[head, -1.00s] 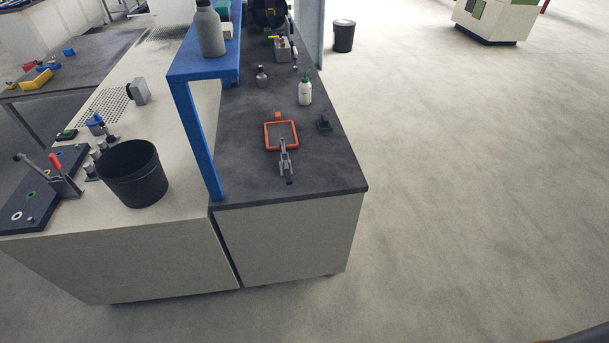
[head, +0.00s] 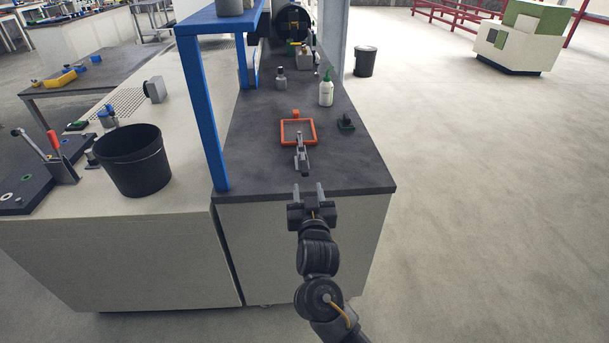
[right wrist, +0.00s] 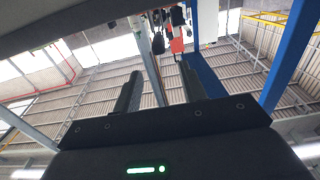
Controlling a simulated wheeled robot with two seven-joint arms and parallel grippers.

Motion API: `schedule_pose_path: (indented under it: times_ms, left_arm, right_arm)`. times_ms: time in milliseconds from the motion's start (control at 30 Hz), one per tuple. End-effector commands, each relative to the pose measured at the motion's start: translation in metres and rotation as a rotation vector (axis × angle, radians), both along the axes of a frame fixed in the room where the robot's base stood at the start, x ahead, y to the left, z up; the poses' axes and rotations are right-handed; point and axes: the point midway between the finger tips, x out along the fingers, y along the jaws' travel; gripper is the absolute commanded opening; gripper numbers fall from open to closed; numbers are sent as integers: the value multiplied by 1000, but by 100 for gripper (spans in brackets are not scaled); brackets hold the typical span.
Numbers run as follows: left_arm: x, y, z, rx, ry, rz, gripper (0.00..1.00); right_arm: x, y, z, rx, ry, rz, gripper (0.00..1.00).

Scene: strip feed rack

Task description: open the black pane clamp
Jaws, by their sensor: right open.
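The pane clamp (head: 302,153) is a small grey toggle clamp with a dark end, at the near side of an orange square frame (head: 284,132) on the dark bench top. Whether its jaw is closed on the frame is too small to tell. My right gripper (head: 309,190) is open and empty at the bench's front edge, just nearer than the clamp and apart from it. Its two fingers point toward the clamp. In the right wrist view, the open fingers (right wrist: 158,90) show with an orange part (right wrist: 176,36) beyond them. My left gripper is out of view.
A blue shelf post (head: 205,115) stands left of the frame. A black bin (head: 134,162) stands on the left bench.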

Motion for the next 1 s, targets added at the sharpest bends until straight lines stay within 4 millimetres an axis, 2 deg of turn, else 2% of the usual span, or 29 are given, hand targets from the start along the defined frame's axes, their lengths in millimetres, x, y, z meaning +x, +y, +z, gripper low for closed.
schedule_pose_path:
  times_ms: [133, 233, 500, 700, 1000]
  left_arm:
    - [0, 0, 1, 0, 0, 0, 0]
    - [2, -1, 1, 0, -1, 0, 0]
    - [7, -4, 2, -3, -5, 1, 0]
    - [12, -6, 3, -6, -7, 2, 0]
    - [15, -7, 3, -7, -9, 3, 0]
  right_arm:
    - [5, 0, 1, -1, 0, -1, 42]
    - [16, -1, 1, -3, 0, -2, 42]
    - [67, -1, 0, -4, 1, -1, 42]
    - [95, 0, 0, -3, 1, 0, 42]
    - [108, 0, 0, -1, 2, 1, 42]
